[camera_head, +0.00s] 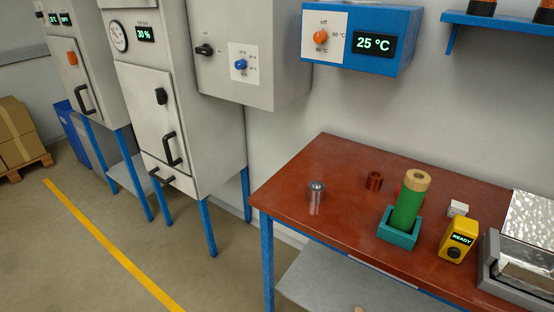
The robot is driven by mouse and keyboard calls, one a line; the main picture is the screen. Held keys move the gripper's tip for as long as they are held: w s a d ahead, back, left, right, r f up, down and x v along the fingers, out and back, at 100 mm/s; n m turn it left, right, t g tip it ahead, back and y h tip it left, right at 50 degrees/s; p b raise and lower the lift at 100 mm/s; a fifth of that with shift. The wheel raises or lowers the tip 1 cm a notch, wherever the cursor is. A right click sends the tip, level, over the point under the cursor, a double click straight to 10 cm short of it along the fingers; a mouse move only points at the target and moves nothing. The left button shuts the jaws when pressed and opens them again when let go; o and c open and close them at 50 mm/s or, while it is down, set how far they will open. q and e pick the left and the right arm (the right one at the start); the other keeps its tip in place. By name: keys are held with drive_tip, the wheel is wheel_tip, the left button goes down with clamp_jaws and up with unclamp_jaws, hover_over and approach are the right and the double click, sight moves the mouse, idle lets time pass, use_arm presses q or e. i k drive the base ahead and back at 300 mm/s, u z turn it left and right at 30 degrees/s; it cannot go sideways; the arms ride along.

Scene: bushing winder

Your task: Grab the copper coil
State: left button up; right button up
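A small copper-brown ring-shaped piece (374,181), which looks like the copper coil, stands on the red-brown tabletop (325,160) toward its back. It is between a silver cylinder (316,191) on its left and a green roll with a tan top (408,204) on its right. Nothing touches it. Neither of my grippers is in view.
The green roll stands in a teal holder (397,239). To its right are a small white block (458,208), a yellow READY device (457,241) and a grey tray with foil (515,290). A blue 25 °C box (362,38) hangs above the table.

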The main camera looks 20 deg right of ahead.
sight(375, 178)
drive_tip(key=z, duration=1.2)
drive_tip(key=i, duration=0.05)
